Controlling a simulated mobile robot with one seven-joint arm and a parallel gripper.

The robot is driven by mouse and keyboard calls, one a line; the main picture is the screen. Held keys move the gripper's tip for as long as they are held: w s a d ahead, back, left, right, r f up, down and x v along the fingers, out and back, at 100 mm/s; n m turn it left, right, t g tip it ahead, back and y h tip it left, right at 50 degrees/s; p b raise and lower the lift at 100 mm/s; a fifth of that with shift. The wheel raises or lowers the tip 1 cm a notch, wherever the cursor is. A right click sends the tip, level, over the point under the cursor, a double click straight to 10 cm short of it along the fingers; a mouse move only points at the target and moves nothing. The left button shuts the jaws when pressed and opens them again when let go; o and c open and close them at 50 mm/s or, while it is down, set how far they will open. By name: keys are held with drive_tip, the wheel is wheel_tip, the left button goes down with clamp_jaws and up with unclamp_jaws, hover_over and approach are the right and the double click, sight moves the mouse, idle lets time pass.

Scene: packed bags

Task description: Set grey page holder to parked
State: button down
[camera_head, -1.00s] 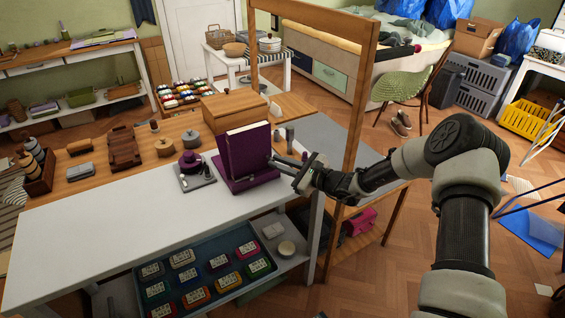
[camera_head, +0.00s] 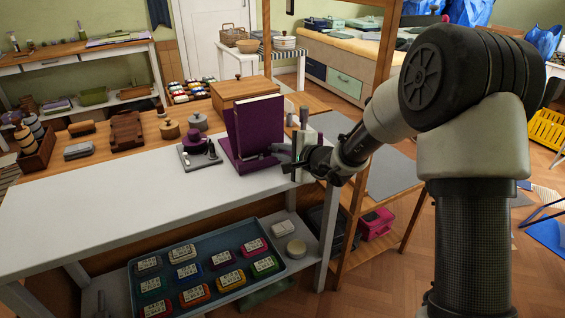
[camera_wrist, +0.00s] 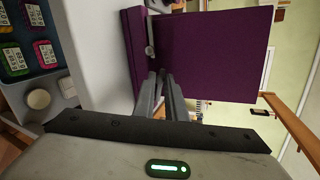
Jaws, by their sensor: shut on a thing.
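A purple stand (camera_head: 255,136) with an upright back and a base ledge stands at the right end of the white worktop. It fills the upper middle of the wrist view (camera_wrist: 210,50). The grey page holder (camera_wrist: 150,50) is a small grey piece at the ledge, by the lower edge of the back. My gripper (camera_head: 281,153) reaches in from the right at the stand's front. In the wrist view its two fingertips (camera_wrist: 158,76) are close together at the page holder, shut on it. The fingers hide part of it, so its exact angle is unclear.
A grey tray with a purple knob (camera_head: 195,145) sits just left of the stand. A wooden box (camera_head: 245,92) is behind it. A wooden post (camera_head: 352,200) rises near my arm. The white worktop (camera_head: 110,205) is clear in front. A blue tray (camera_head: 140,300) of tins is below.

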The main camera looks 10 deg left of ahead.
drive_tip(key=shift+s+a+f+n+t+h+b, duration=0.1)
drive_tip(key=shift+a+f+n+t+h+b, duration=0.1)
drive_tip(key=shift+f+n+h, duration=0.25)
drive_tip(key=shift+s+a+f+n+t+h+b, duration=0.1)
drive_tip(key=shift+f+n+t+h+b, duration=0.15)
drive_tip(key=shift+n, duration=0.3)
drive_tip(key=shift+d, duration=0.1)
drive_tip(key=c, duration=1.8)
unclamp_jaws()
drive_tip(key=shift+w, duration=0.1)
drive_tip(key=shift+s+d+r, duration=0.2)
drive_tip(key=shift+s+r, duration=0.1)
drive_tip(key=shift+s, duration=0.05)
drive_tip(key=p+v, duration=0.2)
drive_tip(key=v, duration=1.4)
drive_tip(key=shift+s+d, duration=0.2)
